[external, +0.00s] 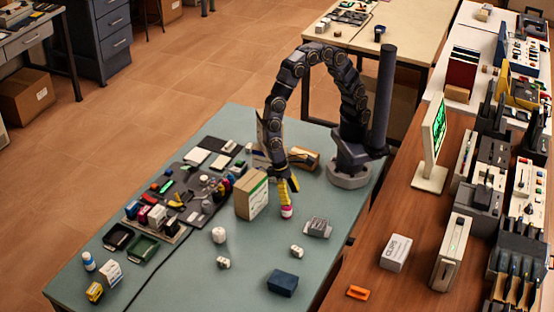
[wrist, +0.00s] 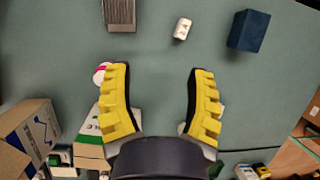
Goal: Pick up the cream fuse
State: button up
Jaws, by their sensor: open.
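A small cream piece with dark marks (external: 297,251), which looks like the cream fuse, lies on the teal table in front of my gripper. It also shows in the wrist view (wrist: 182,29), near the top centre, beyond the fingertips. A similar small pale piece (external: 223,262) lies farther left, so I cannot be certain which is the fuse. My gripper (external: 288,188) points down above the table, its yellow fingers apart and nothing between them in the wrist view (wrist: 161,72). A pink-and-white round item (external: 287,211) is beside the left finger in the wrist view.
A grey ridged block (external: 318,228) and a dark blue block (external: 283,283) lie either side of the cream piece. A cardboard box (external: 252,193) stands close left of my gripper. A round cream item (external: 219,235) is farther left. Bare table surrounds these small pieces.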

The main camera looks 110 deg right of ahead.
aim_at(296, 248)
jog(key=a+f+m, duration=0.1)
jog(key=f, duration=0.2)
jog(key=w+a+f+m, duration=0.1)
jog(key=a+f, duration=0.1)
jog(key=f, duration=0.1)
jog(key=a+f+m, duration=0.1)
jog(key=a+f, duration=0.1)
jog(key=shift+w+a+f, duration=0.2)
jog(key=shift+f, duration=0.2)
jog(key=shift+x, duration=1.25)
jog(key=x, duration=0.5)
jog(key=shift+w+a, duration=0.15)
jog(key=shift+w, duration=0.1)
jog(key=shift+c, duration=0.3)
grip_shut()
